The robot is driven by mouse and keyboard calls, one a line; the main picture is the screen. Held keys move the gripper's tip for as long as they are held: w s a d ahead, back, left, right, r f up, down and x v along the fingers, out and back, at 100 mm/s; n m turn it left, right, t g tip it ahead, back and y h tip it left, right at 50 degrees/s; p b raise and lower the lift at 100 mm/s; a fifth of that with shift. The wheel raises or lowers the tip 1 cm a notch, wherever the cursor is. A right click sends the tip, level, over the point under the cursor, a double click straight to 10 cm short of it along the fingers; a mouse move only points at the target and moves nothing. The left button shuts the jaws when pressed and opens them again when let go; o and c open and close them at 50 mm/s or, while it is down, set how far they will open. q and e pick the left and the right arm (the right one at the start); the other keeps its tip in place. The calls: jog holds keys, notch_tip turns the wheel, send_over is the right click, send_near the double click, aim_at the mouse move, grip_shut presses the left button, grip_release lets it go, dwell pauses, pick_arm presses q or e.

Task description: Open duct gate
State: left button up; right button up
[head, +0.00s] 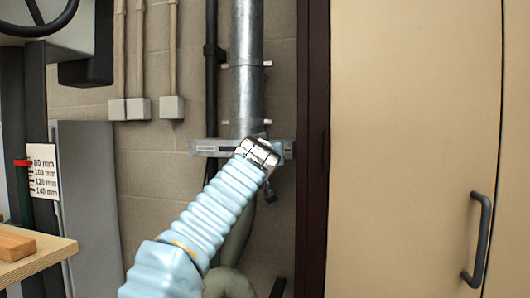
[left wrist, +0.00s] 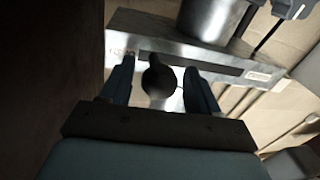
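The metal duct (head: 247,75) runs down the block wall. The flat grey duct gate plate (head: 212,147) crosses it and has a long slot. In the left wrist view the gate plate (left wrist: 225,65) is close ahead, with a round dark knob (left wrist: 158,80) in front of it. My left gripper (head: 264,150) is at the gate in the head view, hiding part of it. In the left wrist view my left gripper (left wrist: 158,73) is open, one blue finger on each side of the knob, with gaps showing. The knob is not clear in the head view. My right gripper is not in view.
A tan cabinet (head: 415,110) with a dark handle (head: 480,235) fills the right, beside a dark post (head: 312,150). A wooden bench (head: 40,250) and a millimetre scale (head: 43,172) stand at left. A grey-green hose (head: 235,250) hangs below the duct.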

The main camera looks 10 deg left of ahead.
pick_arm(q)
jog(key=s+d+b, duration=0.1)
jog(key=s+b, duration=0.7)
jog(key=s, duration=0.5)
jog(key=shift+s+d, duration=0.35)
jog(key=shift+s, duration=0.05)
